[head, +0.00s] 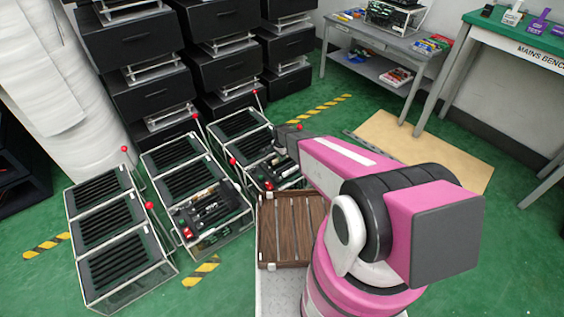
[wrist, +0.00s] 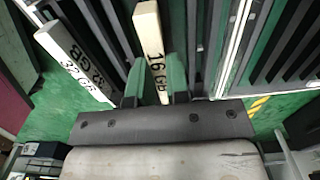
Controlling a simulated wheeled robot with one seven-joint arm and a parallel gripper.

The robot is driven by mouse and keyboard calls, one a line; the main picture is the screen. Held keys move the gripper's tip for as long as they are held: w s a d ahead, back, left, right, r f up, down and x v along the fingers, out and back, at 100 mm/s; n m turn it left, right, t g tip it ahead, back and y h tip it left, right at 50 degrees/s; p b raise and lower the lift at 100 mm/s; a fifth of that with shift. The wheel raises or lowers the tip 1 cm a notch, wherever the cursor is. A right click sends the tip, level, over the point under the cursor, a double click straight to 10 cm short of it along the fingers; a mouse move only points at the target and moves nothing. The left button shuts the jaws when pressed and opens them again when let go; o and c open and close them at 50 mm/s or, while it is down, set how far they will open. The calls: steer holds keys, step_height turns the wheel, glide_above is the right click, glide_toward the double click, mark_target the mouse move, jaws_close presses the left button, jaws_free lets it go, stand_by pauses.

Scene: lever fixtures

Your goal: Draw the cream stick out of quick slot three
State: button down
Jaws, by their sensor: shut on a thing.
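A cream stick marked 16 GB (wrist: 152,45) stands between the two fingers of my gripper (wrist: 155,80) in the wrist view. My gripper is shut on it. Dark slotted rails lie behind the stick; I cannot tell whether its far end is still seated in a slot. A paler stick marked 32 GB (wrist: 72,60) is to the left of it, outside the fingers. In the head view my gripper (head: 284,136) is over the right-hand rack (head: 246,120). The stick is too small to make out there.
Two more wire-framed slotted racks (head: 140,262) stand to the left, with red-knobbed levers (head: 124,149). A slatted brown wooden tray (head: 263,240) is beside my base. Black drawer stacks (head: 150,92) stand behind. Grey and green benches (head: 510,40) are at the right.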

steer(key=shift+r, duration=0.15)
steer(key=shift+r, duration=1.45)
steer(key=shift+r, duration=0.15)
steer(key=shift+r, duration=0.9)
